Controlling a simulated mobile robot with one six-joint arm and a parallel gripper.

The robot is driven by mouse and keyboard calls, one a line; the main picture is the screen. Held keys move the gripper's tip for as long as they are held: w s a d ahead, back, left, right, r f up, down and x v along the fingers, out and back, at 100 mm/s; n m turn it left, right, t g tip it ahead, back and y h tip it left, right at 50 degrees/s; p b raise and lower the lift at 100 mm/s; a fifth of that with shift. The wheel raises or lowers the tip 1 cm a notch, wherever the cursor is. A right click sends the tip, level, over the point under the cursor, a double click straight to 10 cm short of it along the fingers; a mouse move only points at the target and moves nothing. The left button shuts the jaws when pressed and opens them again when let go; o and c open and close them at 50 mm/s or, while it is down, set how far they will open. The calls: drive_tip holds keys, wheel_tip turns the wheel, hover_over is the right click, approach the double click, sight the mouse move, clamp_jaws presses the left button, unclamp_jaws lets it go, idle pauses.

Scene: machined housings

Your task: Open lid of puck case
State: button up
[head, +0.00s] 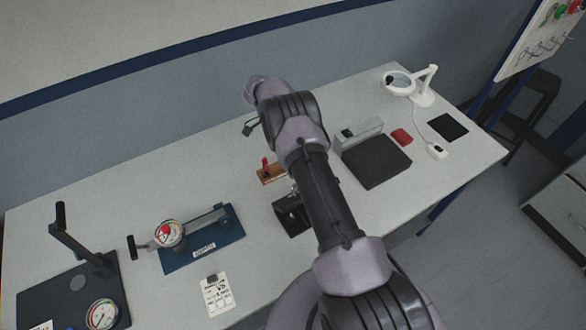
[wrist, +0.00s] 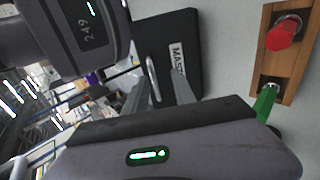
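A black case (wrist: 185,25) with a white label, partly readable as "MAS", fills the upper middle of the wrist view. I take it to be the puck case. In the head view a small black box (head: 290,216) shows beside my arm, partly hidden by it. My gripper (wrist: 163,75) has two grey fingers, apart, reaching toward the case's labelled face. A thin metal strip (wrist: 153,78) shows between them; I cannot tell whether they touch it. The lid's edge and state are not clear. The head view hides my fingers behind the arm.
A wooden block (wrist: 272,55) with a red knob (wrist: 284,35) and a green part (wrist: 266,102) stands close to the case. A blue gauge fixture (head: 203,250), a paper tag (head: 218,295) and a black pad (head: 377,163) share the table (head: 130,190).

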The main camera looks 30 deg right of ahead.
drive_tip(key=s+a+r, duration=0.2)
drive_tip(key=s, duration=0.5)
drive_tip(key=s+a+r, duration=0.1)
drive_tip(key=s+r, duration=0.2)
drive_tip(key=s, duration=0.5)
drive_tip(key=shift+s+a+p, duration=0.3)
drive_tip(key=shift+a+p, duration=0.05)
drive_tip(key=shift+a, duration=0.05)
